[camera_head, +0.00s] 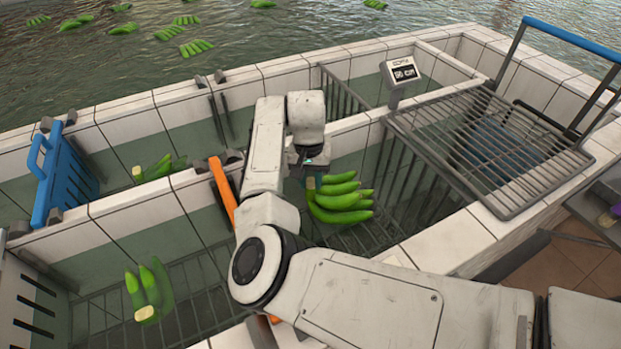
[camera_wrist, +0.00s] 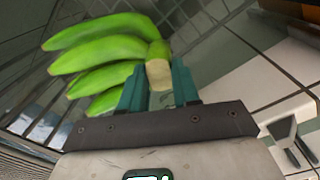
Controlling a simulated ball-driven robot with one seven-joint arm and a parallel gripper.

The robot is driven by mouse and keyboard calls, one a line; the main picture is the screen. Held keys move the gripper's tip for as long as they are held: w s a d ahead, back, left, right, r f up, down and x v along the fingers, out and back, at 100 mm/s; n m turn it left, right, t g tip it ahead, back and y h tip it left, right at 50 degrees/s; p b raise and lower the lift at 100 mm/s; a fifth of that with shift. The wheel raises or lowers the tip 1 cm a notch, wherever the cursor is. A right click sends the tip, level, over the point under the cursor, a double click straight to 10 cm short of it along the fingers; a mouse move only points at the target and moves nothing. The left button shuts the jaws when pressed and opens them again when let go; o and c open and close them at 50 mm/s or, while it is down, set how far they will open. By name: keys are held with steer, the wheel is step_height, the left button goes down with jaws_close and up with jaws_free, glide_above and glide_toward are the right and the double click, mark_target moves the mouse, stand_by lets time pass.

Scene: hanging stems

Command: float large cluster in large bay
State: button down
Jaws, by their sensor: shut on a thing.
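A large green banana cluster (camera_head: 342,200) hangs over the bay right of centre in the head view. My gripper (camera_head: 309,172) is shut on its pale cut stem. In the wrist view the cluster (camera_wrist: 105,58) fans out to the left, with the stem between the teal fingers of my gripper (camera_wrist: 158,88). The bay (camera_head: 385,228) below has tiled rims and a barred floor. I cannot tell how far the cluster is above the floor, or which bay is the large one. My arm hides part of the bay's left side.
Other clusters lie in the front left bay (camera_head: 150,293) and the far left bay (camera_head: 160,168). A blue gate (camera_head: 64,170), an orange bar (camera_head: 223,194) and a metal rack (camera_head: 480,140) stand around. More clusters float in open water behind.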

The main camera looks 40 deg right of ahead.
mark_target(311, 200)
step_height(311, 200, down, 4)
steer(key=b, duration=0.3)
steer(key=shift+f+b, duration=0.15)
steer(key=shift+b, duration=0.15)
steer(key=shift+f+b, duration=0.7)
steer(key=shift+f, duration=1.3)
steer(key=shift+f+b, duration=0.4)
steer(key=shift+f, duration=0.6)
steer(key=c, duration=0.8)
jaws_free()
steer(key=shift+o, duration=0.2)
step_height(311, 200, up, 10)
steer(key=shift+w+a+r, duration=0.1)
steer(key=shift+r, duration=0.15)
step_height(311, 200, up, 18)
steer(key=p, duration=1.5)
